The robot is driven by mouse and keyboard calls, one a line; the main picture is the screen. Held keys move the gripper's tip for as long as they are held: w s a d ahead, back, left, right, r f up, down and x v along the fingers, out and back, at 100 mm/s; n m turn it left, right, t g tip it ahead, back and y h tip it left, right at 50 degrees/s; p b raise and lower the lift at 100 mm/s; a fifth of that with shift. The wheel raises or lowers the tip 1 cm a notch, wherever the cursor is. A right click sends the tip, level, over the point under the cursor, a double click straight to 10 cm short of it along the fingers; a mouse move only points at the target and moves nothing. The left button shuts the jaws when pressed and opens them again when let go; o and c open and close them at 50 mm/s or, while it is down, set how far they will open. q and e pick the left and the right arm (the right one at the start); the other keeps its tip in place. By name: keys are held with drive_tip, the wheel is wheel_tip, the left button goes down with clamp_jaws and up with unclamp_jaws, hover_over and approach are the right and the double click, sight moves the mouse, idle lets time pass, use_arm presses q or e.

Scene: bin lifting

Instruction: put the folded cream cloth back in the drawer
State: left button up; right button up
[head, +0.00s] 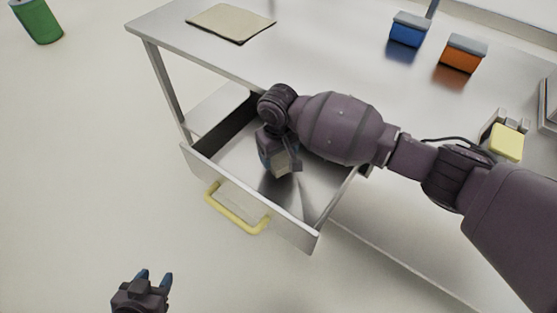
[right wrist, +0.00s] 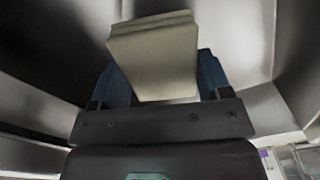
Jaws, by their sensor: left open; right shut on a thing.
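The folded cream cloth (right wrist: 155,60) is between the blue fingertips of my right gripper (right wrist: 160,78) in the right wrist view, which is shut on it. In the head view my right gripper (head: 280,158) reaches down into the open drawer (head: 250,202). A small pale part of the cloth (head: 288,162) shows there. The drawer has grey walls and a yellow handle (head: 236,209) and looks otherwise empty where I see it. I cannot tell if the cloth touches its floor. My left gripper (head: 155,277) is open and empty at the bottom left, away from the drawer.
A flat beige mat (head: 230,23) lies on the grey table (head: 330,65). A blue box (head: 408,30) and an orange box (head: 463,54) stand at the back. A yellow item (head: 506,143) is at the right, near my right arm. A green bin (head: 37,20) stands on the floor, far left.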

sight(279, 162)
wheel_tip(279, 162, down, 4)
drive_tip(key=shift+r+b, duration=0.2)
drive_tip(key=shift+b, duration=0.15)
drive_tip(key=shift+f, duration=0.15)
drive_tip(key=shift+r, duration=0.2)
use_arm(q)
drive_tip(key=shift+f, duration=0.55)
use_arm(e)
drive_tip(key=shift+f, duration=0.15)
drive_tip(key=o, duration=0.9)
use_arm(q)
drive_tip(key=shift+s, duration=0.1)
